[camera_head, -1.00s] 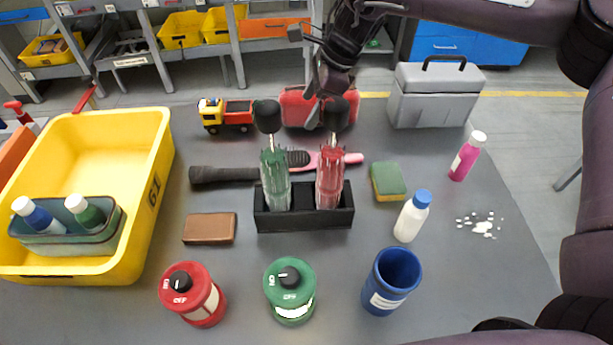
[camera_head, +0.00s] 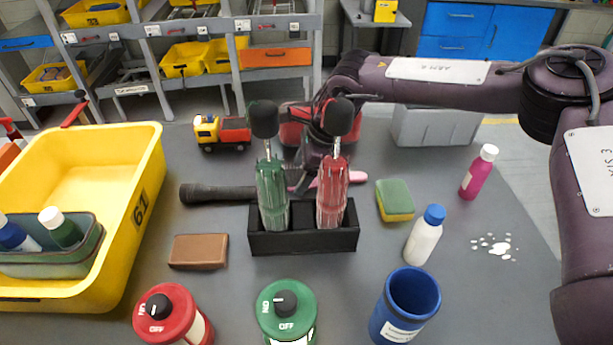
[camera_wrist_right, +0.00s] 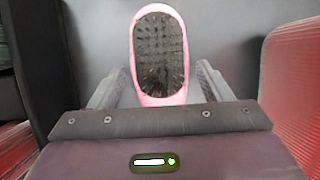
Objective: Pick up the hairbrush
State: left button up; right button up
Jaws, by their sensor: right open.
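The pink hairbrush lies on the grey table behind the black holder (camera_head: 303,240). In the head view only part of its pink handle (camera_head: 352,177) shows clearly, right of the red screwdriver (camera_head: 331,190). In the right wrist view the hairbrush's oval head (camera_wrist_right: 160,52), pink with dark bristles, sits between the finger tips. My right gripper (camera_head: 308,178) is open, low over the brush head and partly hidden behind the green screwdriver (camera_head: 272,195) and the red one. I cannot tell whether the fingers touch the brush. My left gripper is not in view.
A black flashlight (camera_head: 218,193) lies left of the brush. A sponge (camera_head: 396,201) is to the right. A red case (camera_head: 291,130) and a toy truck (camera_head: 222,132) stand behind. The yellow crate (camera_head: 125,240) is far left. A red ribbed thing (camera_wrist_right: 295,80) is close in the wrist view.

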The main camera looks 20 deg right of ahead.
jog(key=shift+a+f, duration=0.15)
jog(key=shift+f, duration=0.15)
jog(key=c, duration=0.7)
jog(key=shift+c, duration=0.2)
jog(key=shift+r, duration=0.1)
